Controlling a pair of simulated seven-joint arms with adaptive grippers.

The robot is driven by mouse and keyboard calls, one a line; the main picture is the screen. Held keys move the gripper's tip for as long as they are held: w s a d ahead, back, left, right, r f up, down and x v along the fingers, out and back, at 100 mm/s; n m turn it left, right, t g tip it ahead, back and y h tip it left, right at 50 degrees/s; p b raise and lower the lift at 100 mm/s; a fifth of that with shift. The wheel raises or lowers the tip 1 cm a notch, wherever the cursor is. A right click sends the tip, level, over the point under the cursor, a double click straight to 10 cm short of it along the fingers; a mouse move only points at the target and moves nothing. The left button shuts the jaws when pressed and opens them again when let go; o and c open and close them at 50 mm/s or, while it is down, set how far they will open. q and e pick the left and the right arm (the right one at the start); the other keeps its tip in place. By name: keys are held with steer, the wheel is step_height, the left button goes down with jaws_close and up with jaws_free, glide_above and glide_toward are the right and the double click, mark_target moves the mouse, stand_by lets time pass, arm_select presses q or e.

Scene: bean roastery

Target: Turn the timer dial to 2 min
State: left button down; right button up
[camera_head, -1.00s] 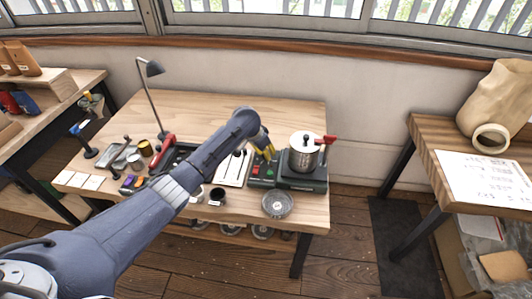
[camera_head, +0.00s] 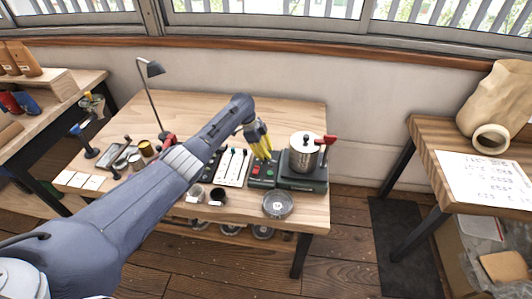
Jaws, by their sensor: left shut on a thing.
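My left gripper (camera_head: 264,155) has yellow fingers and points down at the back of the box. Its fingers are shut on what I take to be the timer dial, which they hide. The dial's marks and setting are too small or covered to read. My right gripper is not in view.
The pot has a black-knobbed lid and a red-handled part (camera_head: 326,140). A round dish (camera_head: 278,204) stands in front, and a white tray with dark-tipped sticks (camera_head: 233,167) is to the left. A black lamp (camera_head: 152,70) stands further left. The table's back is clear.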

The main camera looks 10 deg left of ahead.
arm_select(q)
steer(key=shift+a+f+m+g, duration=0.1)
steer(key=shift+a+m+g, duration=0.15)
steer(key=shift+m, duration=0.35)
steer(key=shift+a+f+m+g, duration=0.15)
steer(key=shift+m+g, duration=0.2)
steer(key=shift+m, duration=0.85)
steer(key=c, duration=1.3)
jaws_free()
steer(key=shift+r, duration=0.1)
steer(key=shift+o, duration=1)
steer(key=shift+w+a+r, duration=0.2)
steer(key=shift+w+r, duration=0.1)
steer(key=shift+r, duration=0.3)
steer(key=shift+o, duration=0.9)
steer(key=s+d+v, duration=0.1)
steer(key=v, duration=0.9)
steer(key=shift+w+r, duration=0.5)
steer(key=shift+w, duration=0.05)
steer(key=shift+o, duration=0.2)
steer(key=shift+a, duration=0.15)
